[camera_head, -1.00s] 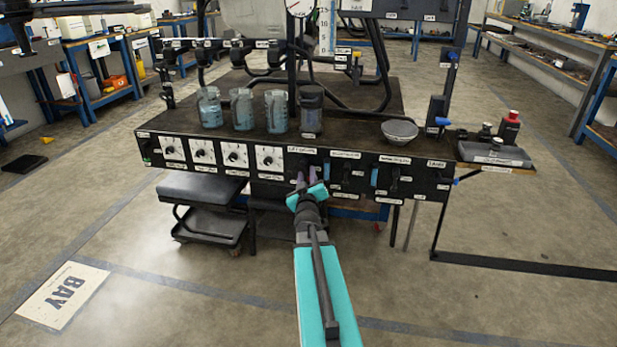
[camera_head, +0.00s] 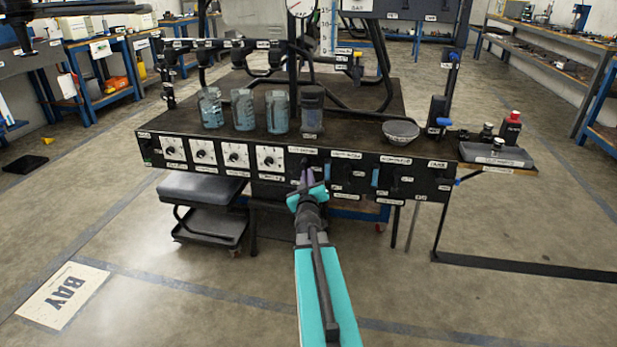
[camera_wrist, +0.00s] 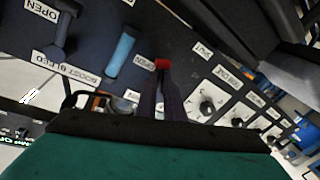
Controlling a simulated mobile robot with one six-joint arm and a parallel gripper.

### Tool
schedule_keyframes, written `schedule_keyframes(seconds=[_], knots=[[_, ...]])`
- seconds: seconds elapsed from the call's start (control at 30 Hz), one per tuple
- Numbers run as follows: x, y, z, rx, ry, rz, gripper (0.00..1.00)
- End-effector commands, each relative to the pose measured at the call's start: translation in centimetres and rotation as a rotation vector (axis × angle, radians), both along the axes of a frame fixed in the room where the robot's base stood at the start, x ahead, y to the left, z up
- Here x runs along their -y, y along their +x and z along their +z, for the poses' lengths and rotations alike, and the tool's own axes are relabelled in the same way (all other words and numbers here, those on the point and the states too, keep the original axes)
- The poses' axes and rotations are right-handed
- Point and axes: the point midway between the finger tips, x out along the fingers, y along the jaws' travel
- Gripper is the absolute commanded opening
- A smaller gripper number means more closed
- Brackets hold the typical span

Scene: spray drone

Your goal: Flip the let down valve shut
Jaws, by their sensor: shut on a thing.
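The front panel (camera_head: 345,176) of the bench carries a row of lever valves. My gripper (camera_head: 307,176) is at this panel, right of the white dials, at the place that I take for the let down valve. In the wrist view my gripper (camera_wrist: 163,75) has its dark fingers close together on a small red-tipped handle (camera_wrist: 161,64). The fingers hide most of this handle, so its exact angle cannot be told. The valve's own name label is too small to read.
A blue lever (camera_wrist: 122,55) is close beside the fingers, with another valve past it. White dials (camera_head: 237,155) line the panel's left part. Jars (camera_head: 243,110) and a bowl (camera_head: 401,131) stand on the bench top. A stool (camera_head: 203,190) is below, left of my arm.

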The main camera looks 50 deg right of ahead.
Motion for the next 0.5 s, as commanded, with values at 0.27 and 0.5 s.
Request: schedule_keyframes(seconds=[0.27,0.5], knots=[[-0.58,0.49,-0.68,0.125,0.081,0.005,0.00],[-0.94,1.05,-0.85,0.264,0.168,0.005,0.00]])
